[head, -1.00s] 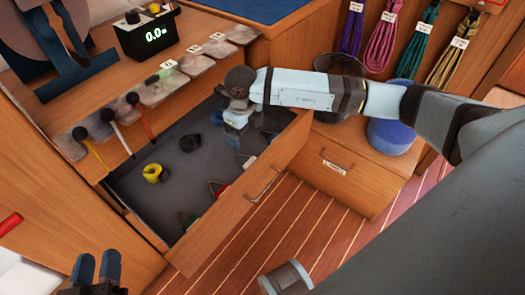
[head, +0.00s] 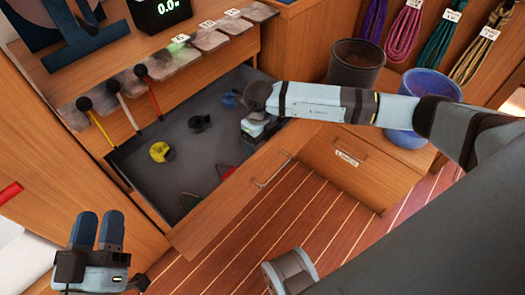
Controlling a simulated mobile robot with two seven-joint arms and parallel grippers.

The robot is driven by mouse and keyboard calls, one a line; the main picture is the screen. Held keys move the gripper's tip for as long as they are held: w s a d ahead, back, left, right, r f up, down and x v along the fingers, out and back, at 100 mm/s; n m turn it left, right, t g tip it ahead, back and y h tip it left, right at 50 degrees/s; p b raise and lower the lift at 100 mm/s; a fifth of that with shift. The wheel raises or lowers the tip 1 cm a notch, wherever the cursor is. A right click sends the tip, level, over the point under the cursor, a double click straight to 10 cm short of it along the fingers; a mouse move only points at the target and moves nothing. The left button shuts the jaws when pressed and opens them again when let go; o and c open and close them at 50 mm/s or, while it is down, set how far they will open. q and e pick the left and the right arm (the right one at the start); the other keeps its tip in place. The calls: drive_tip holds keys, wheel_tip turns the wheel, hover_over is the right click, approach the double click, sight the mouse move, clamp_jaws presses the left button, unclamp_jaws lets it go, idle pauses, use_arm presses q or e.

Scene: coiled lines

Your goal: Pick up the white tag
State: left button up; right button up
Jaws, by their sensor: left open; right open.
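No loose white tag can be made out in the open drawer (head: 222,178) now; the area under my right gripper (head: 254,140) is hidden by its hand and arm. That gripper points down into the drawer's right part, its fingertips mostly hidden; it is open. Small white tags hang on the coiled lines at the upper right, such as the one on the teal line (head: 452,15) and the one on the gold line (head: 489,32). My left gripper (head: 97,222) is open and empty at the lower left, outside the drawer.
The drawer holds a yellow clip-like piece (head: 160,152), a black one (head: 199,123), a blue one (head: 229,101), and green and red items by its front wall. A dark bin (head: 355,65) and a blue bin (head: 432,85) stand at the right.

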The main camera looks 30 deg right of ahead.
sight(260, 146)
wheel_tip(260, 146, down, 3)
drive_tip(key=shift+f+b, duration=0.1)
drive_tip(key=shift+b, duration=0.25)
drive_tip(key=c, duration=1)
wheel_tip(260, 146, up, 6)
drive_tip(key=shift+r+p, duration=0.2)
drive_tip(key=shift+p, duration=1)
wheel_tip(260, 146, up, 3)
drive_tip(key=shift+f+p, duration=0.2)
drive_tip(key=shift+p, duration=0.15)
use_arm(q)
drive_tip(key=shift+w+a+f+g+y, duration=0.15)
drive_tip(key=shift+a+f+g+y, duration=0.2)
drive_tip(key=shift+f+y, duration=0.2)
use_arm(e)
drive_tip(key=shift+r, duration=0.55)
